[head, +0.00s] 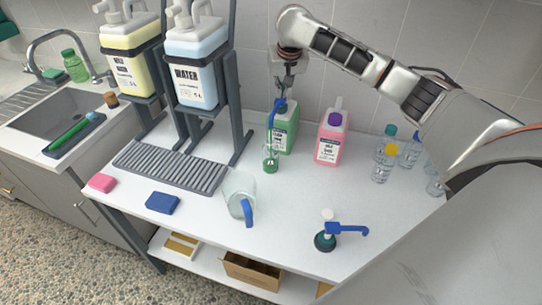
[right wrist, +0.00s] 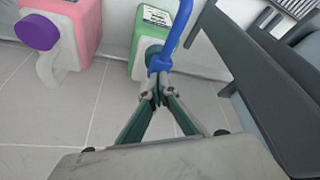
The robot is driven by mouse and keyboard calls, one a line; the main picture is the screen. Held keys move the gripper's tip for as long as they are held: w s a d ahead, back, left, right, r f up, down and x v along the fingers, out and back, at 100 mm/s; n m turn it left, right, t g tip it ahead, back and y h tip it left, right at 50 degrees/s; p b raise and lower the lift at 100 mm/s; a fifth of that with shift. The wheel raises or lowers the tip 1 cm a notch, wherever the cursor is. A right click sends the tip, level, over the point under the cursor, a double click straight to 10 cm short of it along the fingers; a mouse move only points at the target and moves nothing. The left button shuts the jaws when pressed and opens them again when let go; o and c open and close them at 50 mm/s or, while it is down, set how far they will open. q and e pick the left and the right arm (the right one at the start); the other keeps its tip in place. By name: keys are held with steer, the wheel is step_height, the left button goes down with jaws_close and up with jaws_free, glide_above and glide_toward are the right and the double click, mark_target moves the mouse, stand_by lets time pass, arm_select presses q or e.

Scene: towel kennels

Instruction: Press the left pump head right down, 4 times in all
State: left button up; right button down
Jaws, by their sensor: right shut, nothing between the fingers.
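The left pump head (head: 279,103) is blue and sits on a green jug (head: 284,128) at the back of the table, its spout bending down toward a small clear vessel with green in it (head: 270,160). In the right wrist view the blue pump head (right wrist: 160,63) is just beyond my fingertips. My right gripper (head: 287,86) is shut and empty, pointing down right over the pump head; I cannot tell whether it touches. It also shows in the right wrist view (right wrist: 154,98). Another blue pump head (head: 345,230) with a dark cap lies on the table front. My left gripper is out of view.
A pink jug (head: 331,135) with a purple cap stands right of the green one. A dark rack (head: 232,80) holding yellow and water containers is close on the left. A clear pitcher (head: 238,190) stands in front; clear bottles (head: 383,163) stand right.

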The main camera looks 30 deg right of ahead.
steer(key=shift+f, duration=0.1)
steer(key=shift+r, duration=2.4)
steer(key=shift+f, duration=0.1)
steer(key=shift+f, duration=2.3)
steer(key=shift+r, duration=2.4)
steer(key=shift+r, duration=3)
